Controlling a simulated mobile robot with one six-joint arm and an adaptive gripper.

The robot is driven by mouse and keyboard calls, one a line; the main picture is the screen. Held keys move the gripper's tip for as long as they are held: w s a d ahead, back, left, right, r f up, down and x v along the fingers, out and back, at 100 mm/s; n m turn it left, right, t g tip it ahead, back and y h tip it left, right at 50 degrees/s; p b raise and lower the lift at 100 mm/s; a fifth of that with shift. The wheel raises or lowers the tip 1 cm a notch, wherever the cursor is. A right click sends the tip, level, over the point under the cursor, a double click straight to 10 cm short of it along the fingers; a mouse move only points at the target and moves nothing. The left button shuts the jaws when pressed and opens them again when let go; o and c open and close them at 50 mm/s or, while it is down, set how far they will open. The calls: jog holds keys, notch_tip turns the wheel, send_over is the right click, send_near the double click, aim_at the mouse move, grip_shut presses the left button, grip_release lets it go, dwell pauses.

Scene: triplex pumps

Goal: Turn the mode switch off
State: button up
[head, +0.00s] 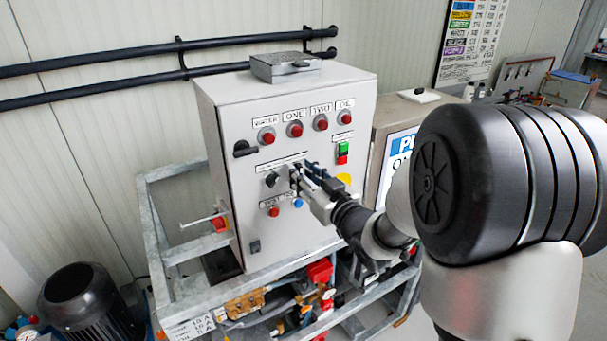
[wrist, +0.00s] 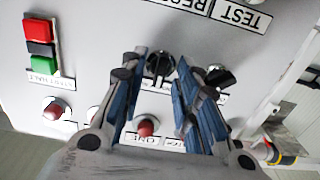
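The grey control cabinet (head: 235,205) carries two black rotary knobs in its middle row. One knob (wrist: 160,66) shows between my fingers in the wrist view; in the head view my gripper mostly hides it. The other knob (head: 272,180) is just left of my gripper in the head view and right of my fingers in the wrist view (wrist: 219,77). The label over them is too small to read, so I cannot tell which is the mode switch. My gripper (head: 303,170) is open, its blue-grey fingers (wrist: 161,58) on either side of the first knob; contact is unclear.
Red lamps (head: 295,130) line the cabinet's top row. A green and red button pair (head: 343,153) is to the right, above a partly hidden yellow piece (head: 344,180). Red (head: 273,211) and blue (head: 298,203) buttons sit below my gripper. A black handle (head: 243,149) is at left.

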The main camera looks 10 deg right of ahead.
jog(key=v, duration=0.7)
jog(key=shift+s, duration=0.15)
jog(key=s+d+f+m+g+h+b, duration=0.35)
jog(key=s+f+g+h+b, duration=0.3)
jog(key=s, duration=0.45)
jog(key=s+a+f+g+b, duration=0.1)
jog(key=s+a+f+g, duration=0.1)
jog(key=s, duration=0.7)
jog(key=s+a+f+g+b, duration=0.2)
jog(key=s+a+f+g, duration=0.1)
jog(key=s, duration=0.6)
jog(key=shift+s+a+f+g+y, duration=0.25)
jog(key=shift+f+g+y, duration=0.2)
jog(key=shift+f, duration=0.45)
